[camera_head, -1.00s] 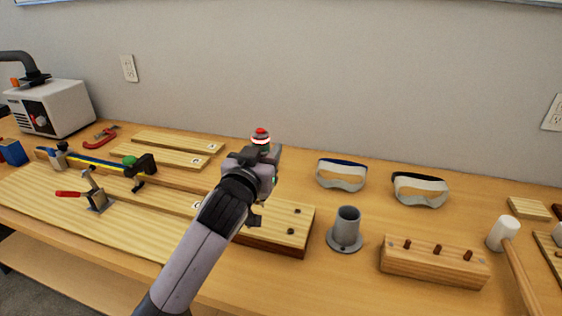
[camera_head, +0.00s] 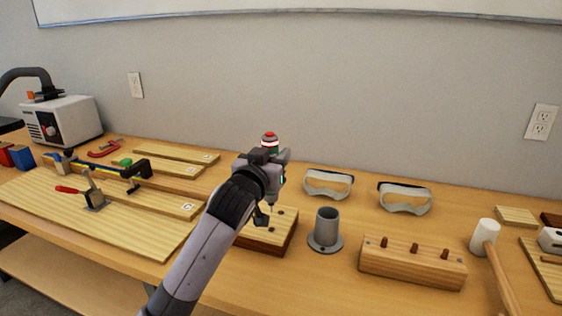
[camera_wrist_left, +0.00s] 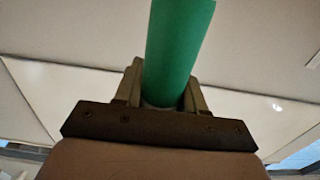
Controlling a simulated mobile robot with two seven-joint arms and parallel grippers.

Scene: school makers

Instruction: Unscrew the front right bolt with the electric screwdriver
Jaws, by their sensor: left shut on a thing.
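My left gripper (camera_head: 268,172) is shut on the electric screwdriver (camera_head: 270,140), whose red-and-white top stands above the fingers. In the left wrist view the screwdriver is a green cylinder (camera_wrist_left: 178,50) between the fingers (camera_wrist_left: 163,95). The gripper is above the wooden block (camera_head: 285,243), partly covering it. The block's right side shows two dark bolts: a rear right one (camera_head: 281,212) and a front right one (camera_head: 271,229). A dark tip hangs below the gripper, left of the front right bolt in the picture. I cannot tell whether it touches anything. The block's left part is hidden. My right gripper is out of view.
A grey flanged cylinder (camera_head: 326,232) stands close right of the block. A pegged wooden block (camera_head: 412,267) and a mallet (camera_head: 484,237) are farther right. Two goggles (camera_head: 328,184) lie behind. Boards and clamps (camera_head: 92,198) fill the left.

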